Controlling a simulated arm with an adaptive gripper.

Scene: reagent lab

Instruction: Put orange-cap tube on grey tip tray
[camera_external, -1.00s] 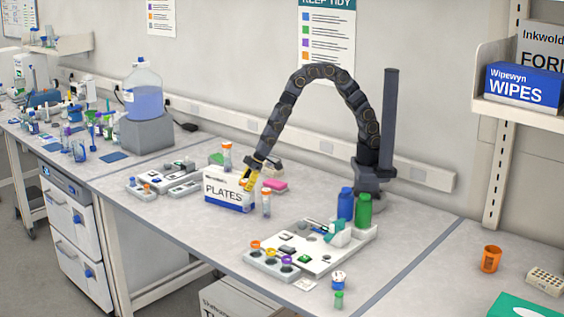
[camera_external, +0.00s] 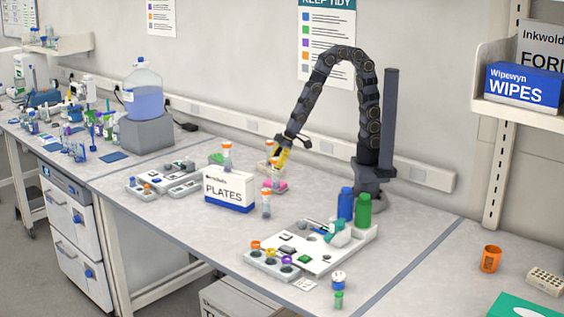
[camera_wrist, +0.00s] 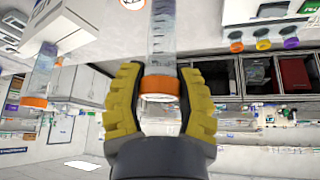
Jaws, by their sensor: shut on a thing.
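My gripper (camera_external: 281,157), with yellow fingers, is raised behind the white PLATES box (camera_external: 229,189). In the wrist view my gripper (camera_wrist: 160,100) is shut on an orange-cap tube (camera_wrist: 162,38), with the fingers around its orange cap. The clear body of the tube points away from the fingers. Other orange-cap tubes stand on the bench, one behind the box (camera_external: 227,160) and one at its right (camera_external: 266,205). A grey compartment tray (camera_external: 184,188) lies left of the box. I cannot tell for certain whether it is the tip tray.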

